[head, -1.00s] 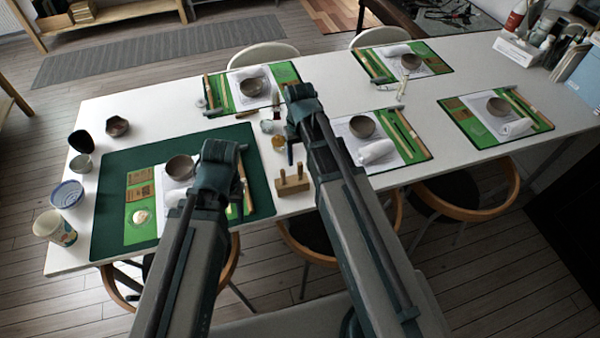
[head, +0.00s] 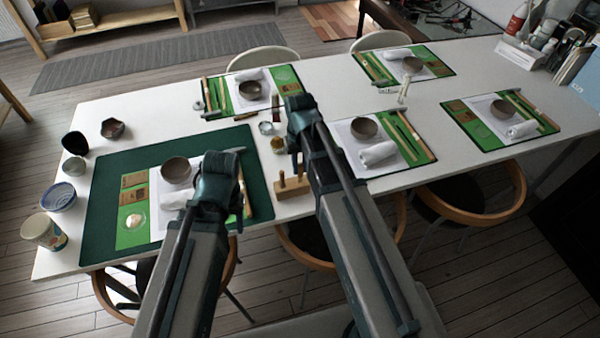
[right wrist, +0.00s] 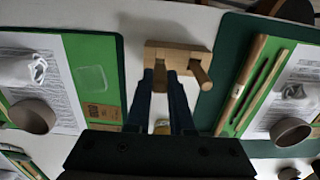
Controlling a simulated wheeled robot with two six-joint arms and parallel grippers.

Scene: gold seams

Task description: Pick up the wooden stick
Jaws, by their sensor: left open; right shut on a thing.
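A small wooden holder (head: 293,187) with upright wooden pegs stands on the white table, right of the large dark green mat. It also shows in the right wrist view (right wrist: 185,52). My right gripper (right wrist: 163,76) points down over the holder, its dark fingers shut on a wooden stick (right wrist: 160,79) at the holder's left end in the wrist view. I cannot tell whether the stick is still seated. In the head view my right gripper (head: 294,158) is partly hidden by its own wrist. My left gripper (head: 216,172) is open above the large mat; its fingertips are mostly hidden.
The large green mat (head: 105,190) holds a bowl (head: 175,170) and paper. Small jars (head: 277,145) stand behind the holder. Several green mats with bowls and rolled cloths cover the table. Cups and bowls line its left end. Chairs stand along the front edge.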

